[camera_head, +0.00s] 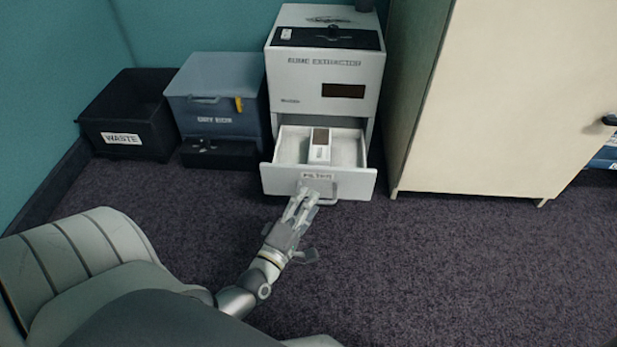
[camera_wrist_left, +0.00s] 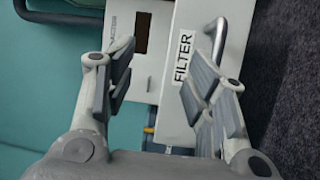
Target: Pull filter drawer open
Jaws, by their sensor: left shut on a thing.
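The white fume extractor (camera_head: 310,98) stands against the teal wall. Its lower filter drawer (camera_head: 280,181), labelled FILTER, is pulled out and open towards me. A small white block with a brown top (camera_head: 320,147) stands inside the drawer. The left wrist view shows the drawer front (camera_wrist_left: 180,98) between the spread fingers of my left gripper (camera_wrist_left: 152,85), with the handle (camera_wrist_left: 217,32) by the right finger. The exact contact is hard to see. My right gripper is not in view.
A black waste bin (camera_head: 125,112) and a blue-grey bin (camera_head: 215,95) stand left of the extractor. A cream cabinet (camera_head: 500,100) stands close on its right. The dark carpet (camera_head: 430,270) in front is clear.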

